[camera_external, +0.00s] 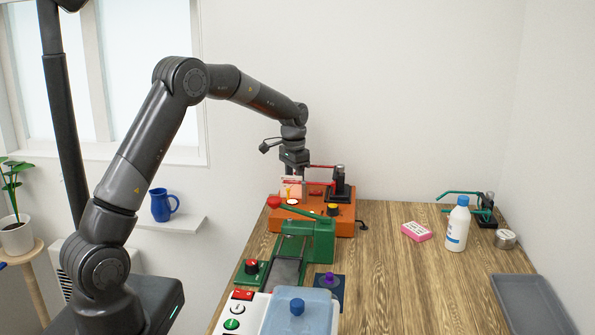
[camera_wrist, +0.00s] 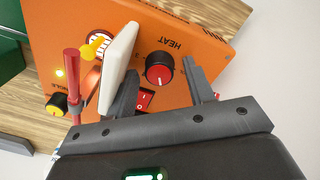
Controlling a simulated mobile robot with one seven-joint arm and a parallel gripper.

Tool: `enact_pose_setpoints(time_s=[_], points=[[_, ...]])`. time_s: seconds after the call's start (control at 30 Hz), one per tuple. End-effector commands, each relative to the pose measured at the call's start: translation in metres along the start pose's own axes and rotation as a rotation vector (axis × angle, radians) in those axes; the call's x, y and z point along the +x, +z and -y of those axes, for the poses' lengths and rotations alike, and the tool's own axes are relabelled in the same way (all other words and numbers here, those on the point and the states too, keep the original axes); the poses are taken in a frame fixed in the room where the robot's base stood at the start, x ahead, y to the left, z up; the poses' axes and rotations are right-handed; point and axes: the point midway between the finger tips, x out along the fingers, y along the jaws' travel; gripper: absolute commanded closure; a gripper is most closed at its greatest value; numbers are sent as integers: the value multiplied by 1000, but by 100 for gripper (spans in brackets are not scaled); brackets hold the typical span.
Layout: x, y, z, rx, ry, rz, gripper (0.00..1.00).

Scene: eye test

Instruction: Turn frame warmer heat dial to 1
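The frame warmer appears to be the orange machine (camera_external: 345,228), at the back left of the wooden table; its orange face (camera_wrist: 210,45) fills much of the wrist view. Its heat dial (camera_wrist: 160,68) is black with a red cap, beside an upside-down HEAT label. I cannot read numbers around the dial. I cannot make the dial out in the external view. My gripper (camera_wrist: 161,72) is open and empty, with one finger on each side of the dial; contact cannot be told. In the external view my gripper (camera_external: 294,172) hangs over the machine's left part.
A red switch (camera_wrist: 145,99) lies near the dial. A pale slab (camera_wrist: 118,65) stands close to my left finger, with a red rod (camera_wrist: 75,85) and yellow-black knob (camera_wrist: 57,104) further left. A green press (camera_external: 320,240) stands in front.

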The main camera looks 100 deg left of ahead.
Motion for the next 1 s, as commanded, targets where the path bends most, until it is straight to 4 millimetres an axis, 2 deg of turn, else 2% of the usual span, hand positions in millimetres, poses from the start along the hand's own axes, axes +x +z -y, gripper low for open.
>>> enact_pose_setpoints(time_s=[0.23, 0.37, 0.8, 1.0], points=[[0, 0, 0, 0, 0, 1, 49], [-8, 0, 0, 0, 0, 0, 49], [-89, -1, 0, 0, -1, -2, 49], [-106, 0, 0, 0, 0, 0, 49]])
